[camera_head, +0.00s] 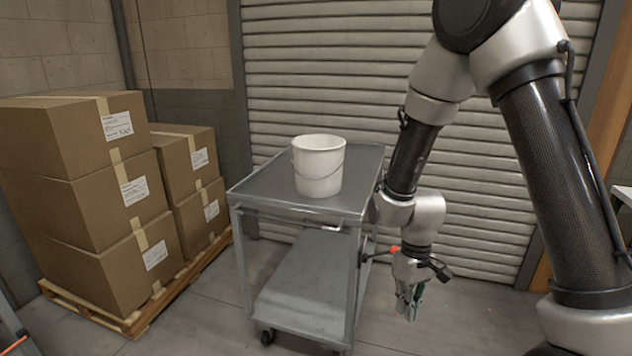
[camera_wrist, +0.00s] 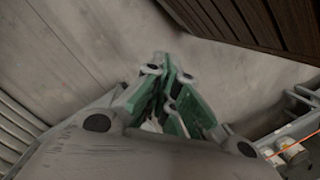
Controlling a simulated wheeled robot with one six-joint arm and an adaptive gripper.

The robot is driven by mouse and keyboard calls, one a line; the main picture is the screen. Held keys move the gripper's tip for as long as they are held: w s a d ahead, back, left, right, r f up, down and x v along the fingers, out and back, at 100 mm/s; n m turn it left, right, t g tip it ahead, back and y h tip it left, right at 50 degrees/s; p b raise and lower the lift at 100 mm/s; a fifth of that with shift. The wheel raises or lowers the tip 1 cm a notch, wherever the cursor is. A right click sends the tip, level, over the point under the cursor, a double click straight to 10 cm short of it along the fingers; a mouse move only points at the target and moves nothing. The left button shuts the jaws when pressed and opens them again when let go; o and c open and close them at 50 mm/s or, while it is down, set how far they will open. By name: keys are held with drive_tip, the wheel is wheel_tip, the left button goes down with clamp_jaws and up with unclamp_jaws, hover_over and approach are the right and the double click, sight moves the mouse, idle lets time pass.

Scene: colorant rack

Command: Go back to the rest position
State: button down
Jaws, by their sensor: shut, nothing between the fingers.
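My gripper (camera_head: 408,312) hangs at the end of my arm, to the right of the grey cart, pointing down above the floor. In the wrist view its green-padded fingers (camera_wrist: 165,95) are together, with nothing held between them. The fingertips point at bare floor. My arm comes in from the upper right of the head view and bends down to the gripper.
A grey two-shelf cart (camera_head: 255,192) on casters stands left of my gripper, with a white bucket (camera_head: 318,168) upright on top. Stacked cardboard boxes (camera_head: 85,150) sit on a wooden pallet (camera_head: 140,318) at left. A roller shutter (camera_head: 320,60) is behind.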

drive_tip(key=s+d+r+m+t, duration=0.1)
drive_tip(key=s+d+r, duration=0.3)
drive_tip(key=r, duration=0.6)
drive_tip(key=s+d+r+m+t, duration=0.2)
drive_tip(key=d+r, duration=0.4)
drive_tip(key=r, duration=0.4)
drive_tip(key=s+d+r+m+t, duration=0.2)
drive_tip(key=s+d+r, duration=0.3)
drive_tip(key=r, duration=0.5)
drive_tip(key=shift+s+d+t, duration=0.25)
drive_tip(key=shift+s+t, duration=0.45)
drive_tip(key=shift+s, duration=0.15)
